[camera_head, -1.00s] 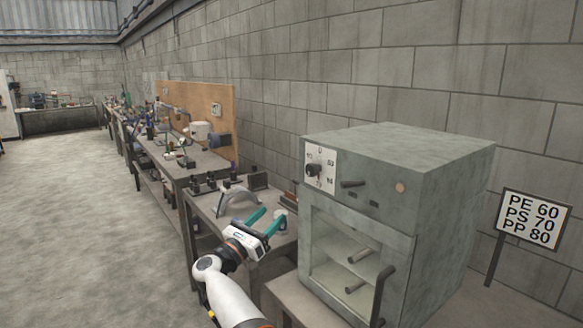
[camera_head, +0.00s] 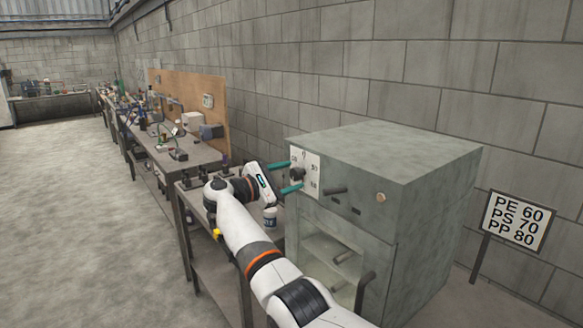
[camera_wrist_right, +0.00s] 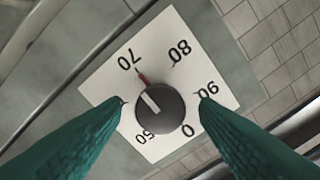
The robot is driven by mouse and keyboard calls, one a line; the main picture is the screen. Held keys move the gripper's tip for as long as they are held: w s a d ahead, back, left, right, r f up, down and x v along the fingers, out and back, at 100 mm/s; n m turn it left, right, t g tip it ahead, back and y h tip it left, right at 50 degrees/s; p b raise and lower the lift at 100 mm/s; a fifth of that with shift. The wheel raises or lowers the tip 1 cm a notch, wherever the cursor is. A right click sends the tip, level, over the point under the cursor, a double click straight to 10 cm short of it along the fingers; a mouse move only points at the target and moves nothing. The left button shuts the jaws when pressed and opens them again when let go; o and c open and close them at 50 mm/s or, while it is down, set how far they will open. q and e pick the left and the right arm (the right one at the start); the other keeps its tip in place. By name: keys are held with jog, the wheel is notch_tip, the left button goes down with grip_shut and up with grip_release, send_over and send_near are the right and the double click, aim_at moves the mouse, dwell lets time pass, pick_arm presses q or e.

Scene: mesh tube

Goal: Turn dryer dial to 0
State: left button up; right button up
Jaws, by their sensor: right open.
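The dryer (camera_head: 425,160) is a grey-green box at the right. Its white dial plate (camera_head: 314,168) is at the upper left of its front. The dark round dial (camera_wrist_right: 161,110) has a white line, and a red mark beyond it points towards 70. The wrist view shows 70, 80, 90, 0 and 50; one finger covers the place between 50 and 70. My right gripper (camera_head: 293,176) is open in front of the plate, its green fingers on either side of the dial. I cannot tell whether they touch it. My left gripper is out of view.
A sign (camera_head: 513,222) reads PE 60, PS 70, PP 80. A dark handle (camera_head: 365,290) sticks out from the dryer's lower door. Benches with tools (camera_head: 180,157) run along the wall.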

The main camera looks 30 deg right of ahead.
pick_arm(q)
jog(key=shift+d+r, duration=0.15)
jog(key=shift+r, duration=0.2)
pick_arm(e)
jog(key=shift+d, duration=0.65)
